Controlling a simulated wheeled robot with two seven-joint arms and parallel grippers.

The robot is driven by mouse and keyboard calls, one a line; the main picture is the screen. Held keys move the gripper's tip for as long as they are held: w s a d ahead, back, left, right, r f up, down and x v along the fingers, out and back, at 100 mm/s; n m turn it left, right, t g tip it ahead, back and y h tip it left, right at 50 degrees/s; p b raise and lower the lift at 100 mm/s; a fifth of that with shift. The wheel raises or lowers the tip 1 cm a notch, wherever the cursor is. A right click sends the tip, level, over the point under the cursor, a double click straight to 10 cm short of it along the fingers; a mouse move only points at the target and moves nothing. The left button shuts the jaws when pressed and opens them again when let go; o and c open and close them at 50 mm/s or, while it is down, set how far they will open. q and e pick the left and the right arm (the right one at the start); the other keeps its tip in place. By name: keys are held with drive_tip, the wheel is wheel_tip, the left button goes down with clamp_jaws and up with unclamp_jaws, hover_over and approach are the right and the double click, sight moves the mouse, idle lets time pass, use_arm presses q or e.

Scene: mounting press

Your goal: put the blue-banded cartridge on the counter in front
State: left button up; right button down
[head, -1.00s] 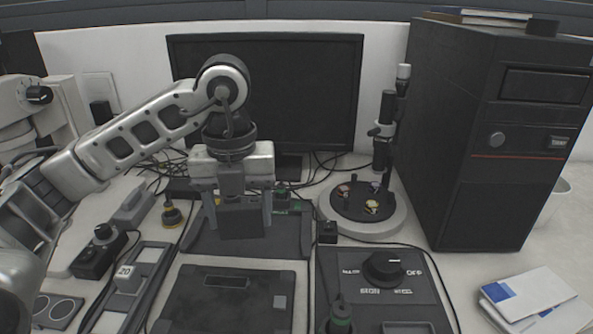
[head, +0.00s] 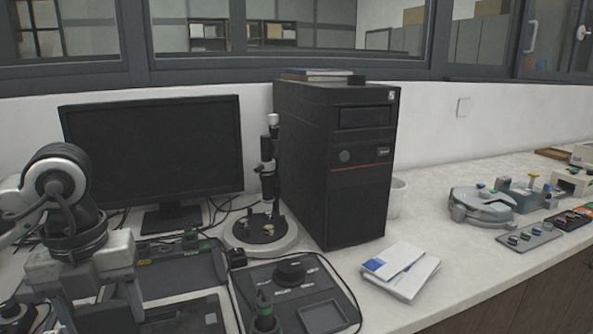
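My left gripper (head: 98,312) is at the lower left, pointing down over the desk equipment. Its two fingers stand wide apart at the sides of a dark block, and I see no cartridge between them. My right gripper is out of view.
A black computer tower (head: 335,170), a monitor (head: 152,150) and a round-based stand (head: 262,232) fill the middle and left. A control box (head: 290,275) with a knob is in front. White papers (head: 402,268) lie on the counter, with bare counter right of them.

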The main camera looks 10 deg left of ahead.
sight(121, 298)
use_arm(q)
drive_tip(key=shift+w+d+f+m, duration=0.15)
drive_tip(key=shift+w+f+m, duration=0.2)
drive_tip(key=shift+w+m, duration=0.15)
drive_tip(key=shift+w+d+f+m, duration=0.1)
drive_tip(key=shift+w+f+m, duration=0.1)
drive_tip(key=shift+m, duration=0.3)
drive_tip(key=m, duration=0.2)
drive_tip(key=shift+d+f+m, duration=0.15)
drive_tip(key=shift+d+m, duration=0.2)
drive_tip(key=shift+m, duration=0.05)
drive_tip(key=shift+w+d+f+m, duration=0.15)
drive_tip(key=shift+d+f+m, duration=0.1)
drive_tip(key=shift+m, duration=0.55)
drive_tip(key=d+f+m, duration=0.2)
drive_tip(key=m, duration=0.8)
drive_tip(key=w+d+f+m, duration=0.1)
drive_tip(key=d+f+m, duration=0.1)
drive_tip(key=m, duration=0.9)
drive_tip(key=w+d+f+m, duration=0.1)
drive_tip(key=d+f+m, duration=0.2)
drive_tip(key=m, duration=0.8)
drive_tip(key=shift+d, duration=0.75)
drive_tip(key=m, duration=0.3)
drive_tip(key=shift+w+d+f+m, duration=0.1)
drive_tip(key=shift+d+f+m, duration=0.25)
drive_tip(key=shift+m, duration=0.05)
drive_tip(key=shift+d, duration=0.1)
